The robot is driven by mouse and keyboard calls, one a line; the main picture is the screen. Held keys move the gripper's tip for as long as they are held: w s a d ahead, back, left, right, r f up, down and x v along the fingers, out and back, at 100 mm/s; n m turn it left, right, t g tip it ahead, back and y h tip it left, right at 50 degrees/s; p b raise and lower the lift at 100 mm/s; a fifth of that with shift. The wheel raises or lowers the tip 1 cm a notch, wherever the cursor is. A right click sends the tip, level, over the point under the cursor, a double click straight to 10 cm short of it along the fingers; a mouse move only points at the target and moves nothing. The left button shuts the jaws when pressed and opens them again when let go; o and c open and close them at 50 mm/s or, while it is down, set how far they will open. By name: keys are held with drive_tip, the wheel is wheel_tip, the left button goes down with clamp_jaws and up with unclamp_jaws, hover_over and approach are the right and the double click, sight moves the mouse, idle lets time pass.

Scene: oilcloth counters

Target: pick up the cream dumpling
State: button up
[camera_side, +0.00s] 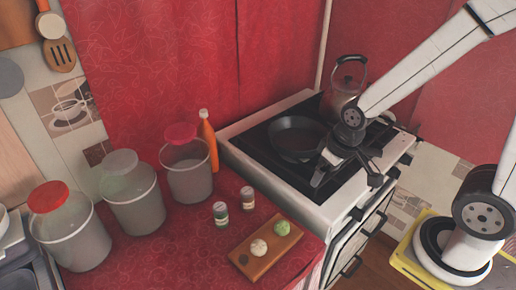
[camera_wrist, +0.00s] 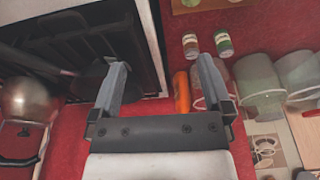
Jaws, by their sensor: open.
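The cream dumpling (camera_side: 259,247) sits on a small wooden board (camera_side: 268,259) at the front of the red counter in the side view. A green dumpling (camera_side: 282,228) sits beside it on the same board, to its upper right. My gripper (camera_side: 346,178) is above the stove, up and to the right of the board and well apart from it. In the wrist view my gripper (camera_wrist: 163,66) has its two fingers spread with nothing between them.
Two small jars (camera_side: 248,198) stand behind the board. Tall clear canisters (camera_side: 133,195) and an orange bottle (camera_side: 208,140) stand to the left and back. A pan (camera_side: 296,137) and a kettle (camera_side: 346,90) are on the stove near my gripper.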

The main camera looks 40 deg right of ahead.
drive_tip(key=w+a+f+m+g, duration=0.1)
drive_tip(key=w+a+f+m, duration=0.4)
drive_tip(key=a+m, duration=0.25)
drive_tip(key=m+g, duration=0.2)
drive_tip(key=m, duration=0.7)
hover_over(259, 244)
drive_tip(key=shift+n, duration=0.25)
drive_tip(key=f, duration=0.8)
drive_tip(key=shift+d, duration=0.2)
drive_tip(key=shift+f, duration=0.1)
drive_tip(key=shift+f, duration=1.2)
drive_tip(key=shift+f, duration=0.1)
drive_tip(key=shift+a+f, duration=0.2)
drive_tip(key=shift+f, duration=2.3)
drive_tip(key=c, duration=0.7)
